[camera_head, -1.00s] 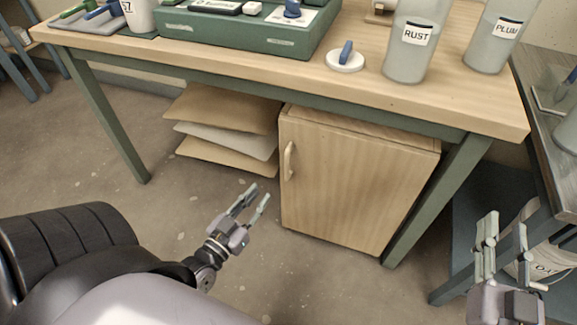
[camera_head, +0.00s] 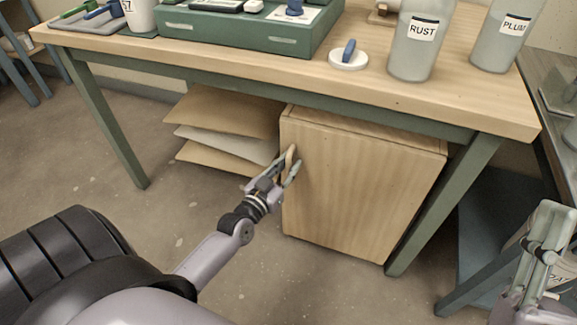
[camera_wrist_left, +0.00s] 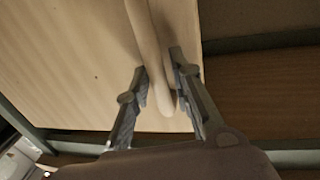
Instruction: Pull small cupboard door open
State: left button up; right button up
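The small cupboard (camera_head: 365,190) stands under the table, and its pale wooden door looks shut. The door's handle (camera_head: 291,153) is a light wooden bar near the door's left edge. My left gripper (camera_head: 287,166) is at the handle's lower part. In the left wrist view the handle (camera_wrist_left: 150,45) comes down between the two fingers, one on each side; the fingers are apart, with small gaps to the handle. My right gripper (camera_head: 545,240) is at the lower right, away from the cupboard; its fingers overlap in the view.
The wooden table (camera_head: 400,100) spans above the cupboard, with its green leg (camera_head: 440,205) at the cupboard's right. Several stacked boards (camera_head: 222,130) lie left of the cupboard. Jars labelled RUST (camera_head: 420,40) and PLUM (camera_head: 503,35) stand on top. Floor before the door is clear.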

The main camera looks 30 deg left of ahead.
pick_arm(q)
grip_shut()
dwell(0.7)
